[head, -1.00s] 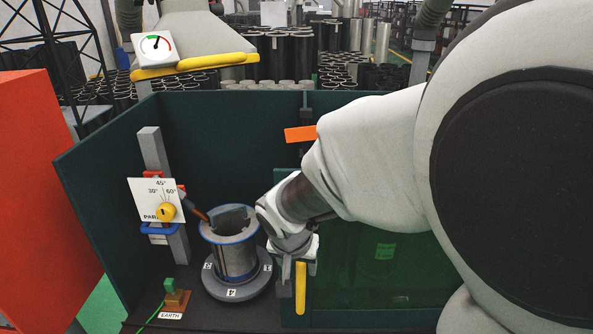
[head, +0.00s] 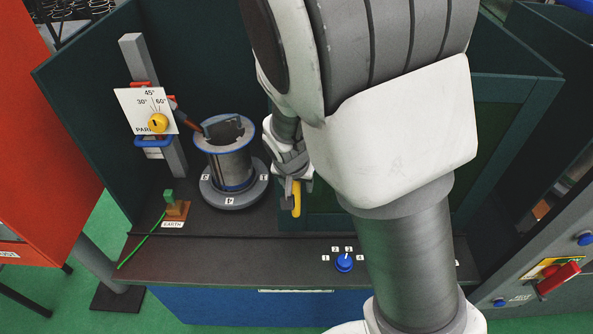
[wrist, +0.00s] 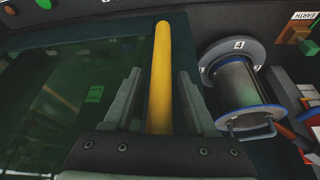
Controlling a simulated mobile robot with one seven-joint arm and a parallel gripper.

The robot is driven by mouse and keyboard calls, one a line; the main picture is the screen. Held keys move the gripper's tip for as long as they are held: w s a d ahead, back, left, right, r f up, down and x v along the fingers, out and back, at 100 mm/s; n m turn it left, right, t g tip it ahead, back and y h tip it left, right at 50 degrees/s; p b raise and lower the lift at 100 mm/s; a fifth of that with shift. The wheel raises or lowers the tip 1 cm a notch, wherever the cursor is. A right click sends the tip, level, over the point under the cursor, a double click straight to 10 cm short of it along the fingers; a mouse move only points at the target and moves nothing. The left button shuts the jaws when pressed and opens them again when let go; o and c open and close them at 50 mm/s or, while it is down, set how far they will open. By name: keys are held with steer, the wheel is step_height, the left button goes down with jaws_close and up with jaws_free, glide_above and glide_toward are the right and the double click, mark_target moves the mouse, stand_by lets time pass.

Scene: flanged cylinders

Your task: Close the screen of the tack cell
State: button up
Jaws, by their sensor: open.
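The screen is a dark green framed panel with a tinted pane (wrist: 70,95), standing across the right part of the tack cell's front. Its yellow upright handle (head: 296,199) is at the screen's left edge. My gripper (head: 291,180) is at the handle, partly hidden by my arm in the head view. In the wrist view the yellow handle (wrist: 160,75) runs between the two fingers of my gripper (wrist: 159,100), which are open with a gap on each side. The left part of the cell front is uncovered, showing the flanged cylinder (head: 230,168) on its numbered turntable (head: 230,199).
A torch (head: 188,117) leans to the cylinder from a post with a yellow-knobbed angle dial (head: 158,122). An earth clamp (head: 176,208) stands at the front left. A blue knob (head: 344,262) is on the front ledge. A red switch (head: 558,278) is at the right.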

jaws_close()
stand_by(1.3)
